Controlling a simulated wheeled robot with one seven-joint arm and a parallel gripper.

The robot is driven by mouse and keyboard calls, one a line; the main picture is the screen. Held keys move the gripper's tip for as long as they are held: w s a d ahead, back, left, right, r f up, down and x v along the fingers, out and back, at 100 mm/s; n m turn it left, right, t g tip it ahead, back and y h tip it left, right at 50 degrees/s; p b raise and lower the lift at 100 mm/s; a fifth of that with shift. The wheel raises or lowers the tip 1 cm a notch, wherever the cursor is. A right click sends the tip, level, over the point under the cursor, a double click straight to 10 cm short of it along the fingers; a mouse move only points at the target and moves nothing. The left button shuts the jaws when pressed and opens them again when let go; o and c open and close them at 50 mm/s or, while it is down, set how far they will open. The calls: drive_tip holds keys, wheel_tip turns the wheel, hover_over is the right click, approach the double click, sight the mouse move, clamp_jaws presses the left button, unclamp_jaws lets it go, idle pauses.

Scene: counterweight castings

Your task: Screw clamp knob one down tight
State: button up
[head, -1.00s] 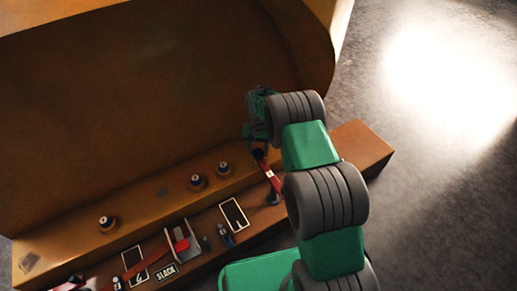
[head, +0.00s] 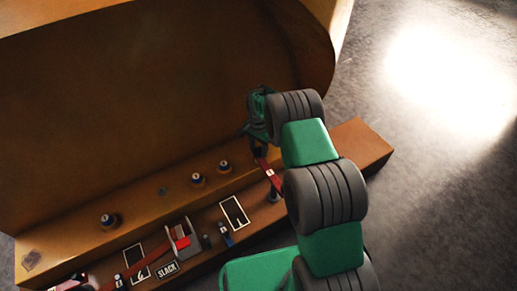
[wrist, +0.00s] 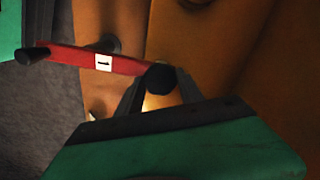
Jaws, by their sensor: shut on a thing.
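A red clamp bar (head: 266,169) with a white label marked 1 lies near the right end of the brown casting's ledge. It also shows in the wrist view (wrist: 75,57), running left from the knob. A black round clamp knob (wrist: 160,77) sits at the bar's right end there. My gripper (wrist: 160,92) is shut on this knob, one finger on each side. In the head view my gripper (head: 258,150) points down at the bar's far end and mostly hides the knob. How tight the knob sits cannot be seen.
Several dark-topped studs (head: 197,180) stand along the ledge to the left. A grey bracket with a red piece (head: 181,240), a SLACK plate (head: 167,270) and a black framed panel (head: 234,212) sit on the front strip. The casting's tall wall (head: 130,110) rises behind.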

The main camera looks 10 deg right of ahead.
sight(258, 151)
drive_tip(key=shift+w+r, duration=0.15)
drive_tip(key=shift+r, duration=0.1)
drive_tip(key=o, duration=1.1)
drive_tip(key=shift+o, duration=1.4)
drive_tip(key=shift+f, duration=0.1)
wheel_tip(258, 151, up, 8)
drive_tip(key=p, duration=0.2)
drive_tip(key=shift+f+p, duration=0.1)
drive_tip(key=shift+p, duration=0.2)
